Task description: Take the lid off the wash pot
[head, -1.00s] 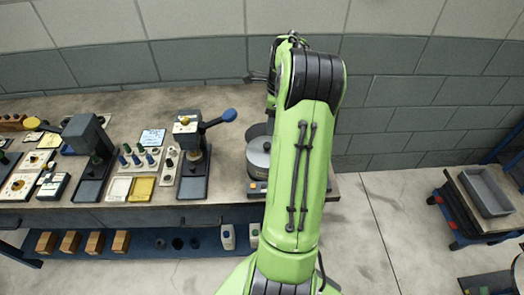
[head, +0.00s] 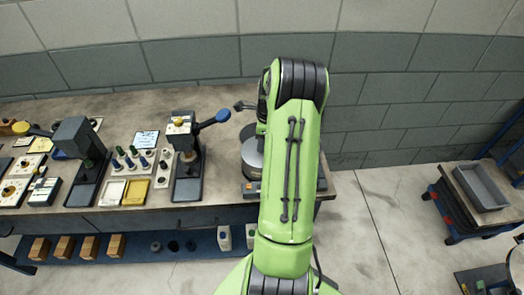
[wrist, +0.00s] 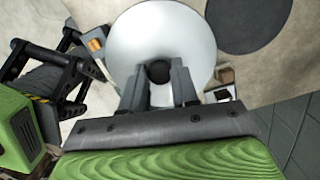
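The wash pot (head: 250,150) stands near the right end of the bench in the head view, partly hidden behind my arm. Its lid (wrist: 130,40) is a pale round disc that fills the upper middle of the wrist view. A dark round knob (wrist: 159,72) sits at its centre. My gripper (wrist: 159,80) is open over the lid, with one finger to each side of the knob in the picture. A gap shows between the knob and each finger. I cannot tell how far down the fingers reach beside it.
A dark round disc (wrist: 248,20) lies beside the pot in the wrist view. A hand press with a blue-ended lever (head: 187,160) stands left of the pot, with bottles and trays beyond. The bench's right end is close. A cart with a grey tray (head: 480,186) stands further right.

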